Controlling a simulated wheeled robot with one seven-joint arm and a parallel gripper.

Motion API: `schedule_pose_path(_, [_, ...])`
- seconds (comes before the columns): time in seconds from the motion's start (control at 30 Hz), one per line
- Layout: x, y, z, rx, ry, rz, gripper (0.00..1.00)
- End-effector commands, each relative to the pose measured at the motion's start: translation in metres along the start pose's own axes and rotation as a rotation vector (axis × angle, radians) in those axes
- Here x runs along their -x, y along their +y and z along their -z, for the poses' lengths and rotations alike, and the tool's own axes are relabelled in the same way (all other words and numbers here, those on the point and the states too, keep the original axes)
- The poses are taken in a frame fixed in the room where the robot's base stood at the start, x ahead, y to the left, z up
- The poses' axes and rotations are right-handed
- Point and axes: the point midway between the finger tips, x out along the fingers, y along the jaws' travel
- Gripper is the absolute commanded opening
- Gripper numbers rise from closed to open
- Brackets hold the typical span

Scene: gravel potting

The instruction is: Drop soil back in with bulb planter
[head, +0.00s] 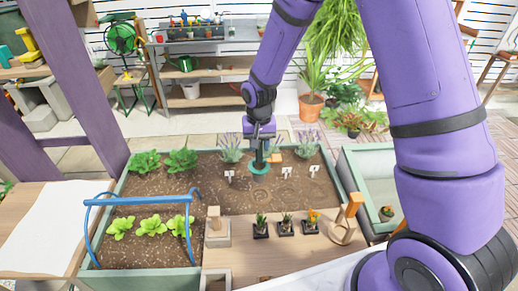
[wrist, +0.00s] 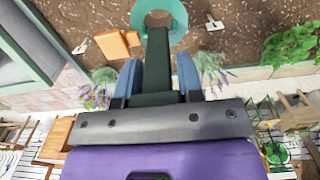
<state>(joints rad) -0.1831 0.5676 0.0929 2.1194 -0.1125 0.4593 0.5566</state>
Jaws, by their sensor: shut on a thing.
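My gripper (head: 260,133) is over the far middle of the planting bed, pointing down and shut on the dark green handle of the bulb planter (head: 260,168). The planter's teal ring-shaped lower part is at or just above the soil; I cannot tell if it touches. In the wrist view the handle stands between the two blue-grey fingers of my gripper (wrist: 158,65), and the planter's teal ring (wrist: 176,14) shows at the top edge with a brown inside. A round mark (head: 235,203) shows in the soil (head: 195,181) nearer me.
White markers (head: 286,171) stand around the planter. Potted bulbs (head: 285,224) stand on a front board. A blue hoop (head: 138,200) covers lettuces at left.

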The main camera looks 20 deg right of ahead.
Motion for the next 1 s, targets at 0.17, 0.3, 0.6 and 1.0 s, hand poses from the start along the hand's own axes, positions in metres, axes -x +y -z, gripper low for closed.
schedule_pose_path(0.17, [0.013,0.000,0.001,0.000,0.002,0.001,0.10])
schedule_pose_path(0.3, [0.023,0.000,0.001,0.000,0.003,0.001,0.10])
schedule_pose_path(0.6, [0.041,0.000,0.000,0.000,0.002,0.001,0.10])
schedule_pose_path(1.0, [0.043,0.000,0.000,0.000,0.001,0.000,0.10])
